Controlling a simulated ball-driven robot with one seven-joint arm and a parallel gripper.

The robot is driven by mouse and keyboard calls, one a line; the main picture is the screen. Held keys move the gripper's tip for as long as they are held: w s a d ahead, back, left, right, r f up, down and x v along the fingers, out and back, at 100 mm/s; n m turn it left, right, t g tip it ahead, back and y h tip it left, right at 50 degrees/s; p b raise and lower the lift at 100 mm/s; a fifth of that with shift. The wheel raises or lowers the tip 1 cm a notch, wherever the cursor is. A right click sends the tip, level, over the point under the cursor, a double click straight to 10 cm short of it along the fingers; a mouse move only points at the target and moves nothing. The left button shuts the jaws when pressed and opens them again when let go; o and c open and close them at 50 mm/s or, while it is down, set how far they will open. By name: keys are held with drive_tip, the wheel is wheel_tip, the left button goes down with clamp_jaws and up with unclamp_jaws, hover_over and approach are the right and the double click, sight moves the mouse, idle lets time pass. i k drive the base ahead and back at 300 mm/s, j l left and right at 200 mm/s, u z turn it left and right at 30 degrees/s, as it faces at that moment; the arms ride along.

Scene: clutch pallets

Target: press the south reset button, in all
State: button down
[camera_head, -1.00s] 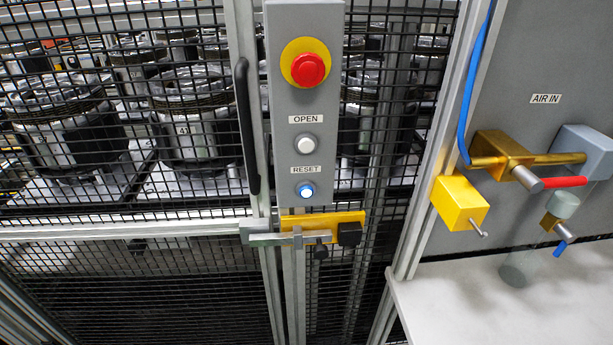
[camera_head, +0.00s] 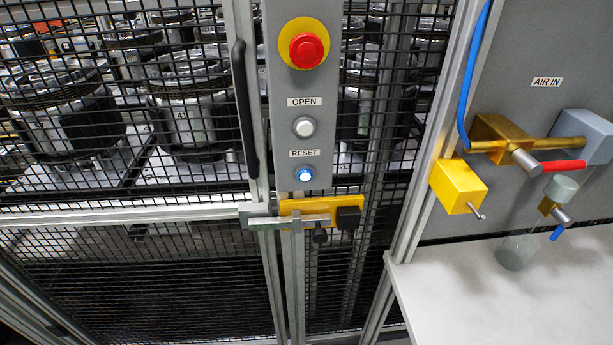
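The reset button (camera_head: 304,174) is a small round button glowing blue at the bottom of a grey control panel (camera_head: 284,130), under a RESET label (camera_head: 304,153). Above it are a white button (camera_head: 304,127) under an OPEN label (camera_head: 304,102) and a red emergency stop (camera_head: 307,50) on a yellow ring. The labels do not say whether this is the south panel. My gripper is not in view.
A yellow latch (camera_head: 305,207) sits just below the panel, and a black door handle (camera_head: 245,110) stands left of it. Black mesh fence (camera_head: 120,285) surrounds the panel. At right are brass air fittings (camera_head: 490,128), a yellow box (camera_head: 457,186) and a white worktop (camera_head: 480,290).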

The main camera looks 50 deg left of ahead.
sight(304, 174)
drive_tip(key=u, duration=1.55)
drive_tip(key=i+j, duration=0.15)
drive_tip(key=j, duration=0.25)
drive_tip(key=i+j, duration=0.1)
drive_tip(key=j, duration=0.25)
drive_tip(key=i+j, duration=0.15)
drive_tip(key=j, duration=0.25)
